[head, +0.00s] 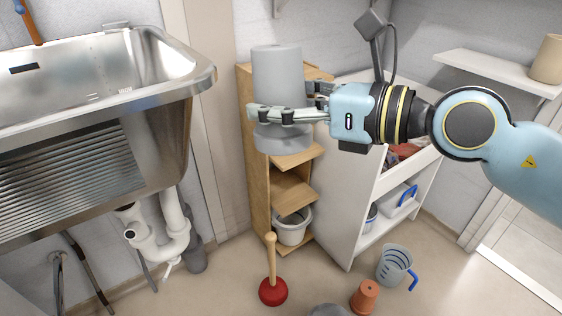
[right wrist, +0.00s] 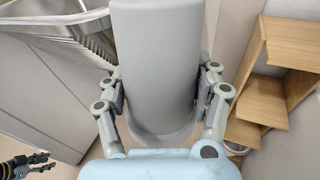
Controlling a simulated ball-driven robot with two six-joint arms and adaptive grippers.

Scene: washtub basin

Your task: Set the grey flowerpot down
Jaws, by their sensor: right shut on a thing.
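The grey flowerpot (head: 277,72) is a plain grey cylinder held in the air, its wider rim (head: 283,141) at the bottom, so it looks upside down. My right gripper (head: 287,115) is shut on it, with fingers on either side of its body. In the right wrist view the flowerpot (right wrist: 157,65) fills the middle between the two fingers. In the head view it hangs in front of the wooden shelf unit (head: 254,170) and hides part of it. A small dark gripper (right wrist: 40,162), apparently my left one, shows at the lower left of the right wrist view, too small to read.
A steel washtub (head: 196,78) stands left, with white drain pipes (head: 172,225) below. A white cabinet (head: 345,215) stands right of the shelf unit. A red plunger (head: 273,291), terracotta pot (head: 365,297) and measuring jug (head: 392,265) stand on the floor. A white bucket (head: 292,232) sits low in the shelf unit.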

